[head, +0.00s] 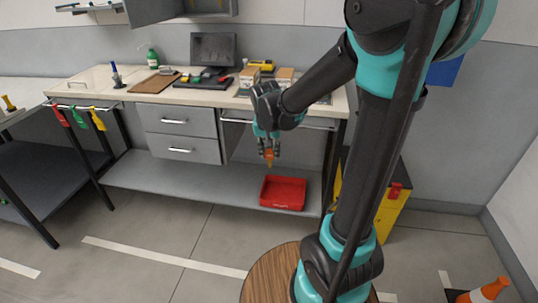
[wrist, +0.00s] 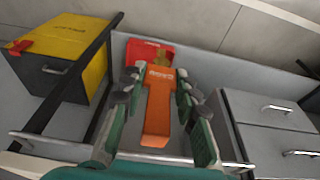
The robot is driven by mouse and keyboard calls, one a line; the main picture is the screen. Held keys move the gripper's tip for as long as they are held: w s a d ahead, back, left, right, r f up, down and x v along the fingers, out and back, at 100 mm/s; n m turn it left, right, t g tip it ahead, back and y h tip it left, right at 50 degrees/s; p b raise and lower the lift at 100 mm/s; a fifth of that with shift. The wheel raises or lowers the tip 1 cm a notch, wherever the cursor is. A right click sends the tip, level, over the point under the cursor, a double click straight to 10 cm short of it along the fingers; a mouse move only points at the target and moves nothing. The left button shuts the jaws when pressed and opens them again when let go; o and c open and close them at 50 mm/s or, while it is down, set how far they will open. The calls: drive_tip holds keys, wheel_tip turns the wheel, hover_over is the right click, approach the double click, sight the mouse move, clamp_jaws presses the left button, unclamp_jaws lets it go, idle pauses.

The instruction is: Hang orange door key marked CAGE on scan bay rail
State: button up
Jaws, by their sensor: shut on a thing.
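My gripper (head: 268,148) is shut on an orange key (head: 269,154), held in the air in front of the workbench. In the wrist view the orange key (wrist: 158,108) lies lengthwise between the two fingers (wrist: 158,82). It has lettering on its wide end, too small to read surely. A metal rail (head: 235,121) runs along the bench's front edge close behind my gripper; it crosses the lower wrist view (wrist: 50,143). The key is apart from it. Another front rail (head: 75,107) at the left carries red, green and yellow tags. No rail label is readable.
A red tray (head: 283,206) sits on the lower shelf below my gripper. Grey drawers (head: 180,135) stand left of it. A yellow and black cabinet (head: 393,205) stands right of the bench. A traffic cone (head: 488,291) is at lower right. Open floor lies in front of the bench.

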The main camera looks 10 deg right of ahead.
drive_tip(key=w+d+f, duration=0.1)
drive_tip(key=w+d, duration=0.3)
drive_tip(key=w, duration=0.9)
drive_tip(key=shift+w+d+f, duration=0.15)
drive_tip(key=shift+d+f, duration=0.05)
drive_tip(key=shift+f, duration=0.1)
idle(1.4)
idle(0.3)
drive_tip(key=o, duration=1.1)
drive_tip(key=shift+c, duration=0.2)
